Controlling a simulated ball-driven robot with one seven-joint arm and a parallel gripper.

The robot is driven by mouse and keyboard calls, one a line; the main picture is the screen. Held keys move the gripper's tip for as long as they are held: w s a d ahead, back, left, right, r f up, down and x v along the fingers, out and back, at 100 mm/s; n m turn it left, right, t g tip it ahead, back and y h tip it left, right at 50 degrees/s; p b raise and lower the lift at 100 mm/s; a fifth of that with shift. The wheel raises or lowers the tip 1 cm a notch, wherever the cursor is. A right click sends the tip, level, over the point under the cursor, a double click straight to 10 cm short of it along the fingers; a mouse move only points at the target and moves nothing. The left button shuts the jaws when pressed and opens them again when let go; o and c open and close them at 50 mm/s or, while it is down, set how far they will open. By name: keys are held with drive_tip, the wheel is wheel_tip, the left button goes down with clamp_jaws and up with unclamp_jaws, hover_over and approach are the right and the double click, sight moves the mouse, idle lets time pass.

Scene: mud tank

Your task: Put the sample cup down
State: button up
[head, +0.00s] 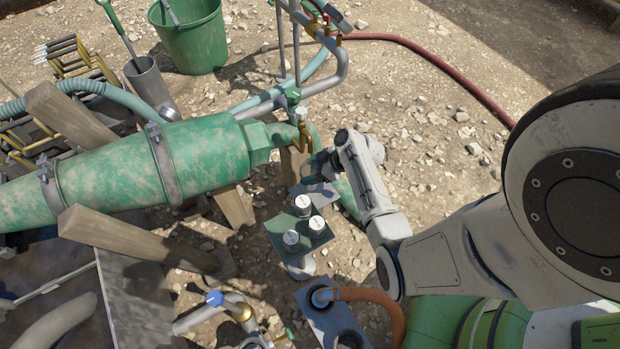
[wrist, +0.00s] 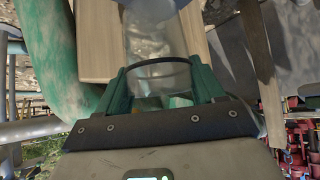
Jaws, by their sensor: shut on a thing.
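The sample cup (wrist: 160,82) is clear, with a dark rim, and sits between the green fingers of my gripper (wrist: 163,76) in the wrist view. My gripper is shut on it. In the head view my gripper (head: 318,164) is beside the lower end of the green pipe, above a small grey plate (head: 318,192). The cup is hard to make out there, and I cannot tell whether its base touches anything. A dark green tray (head: 280,226) just below in the picture carries three white-lidded cups (head: 303,204).
The big green pipe (head: 205,155) rests on timber (head: 135,238) at left. A brass tap (head: 303,135) and pipework stand close to my gripper. A grey plate with an orange hose (head: 362,295) is at lower centre. Open stony ground (head: 430,125) lies to the right.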

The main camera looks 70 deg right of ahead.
drive_tip(key=shift+w+d+f, duration=0.1)
drive_tip(key=shift+w+f, duration=0.05)
drive_tip(key=shift+f, duration=0.1)
drive_tip(key=shift+w+d+f+b, duration=0.15)
drive_tip(key=shift+f+b, duration=0.65)
drive_tip(key=shift+f, duration=0.9)
drive_tip(key=shift+f, duration=0.15)
drive_tip(key=o, duration=1.1)
drive_tip(key=shift+r, duration=0.3)
drive_tip(key=p+v, duration=0.4)
drive_tip(key=v, duration=0.7)
drive_tip(key=shift+s+r, duration=0.25)
drive_tip(key=shift+s, duration=0.05)
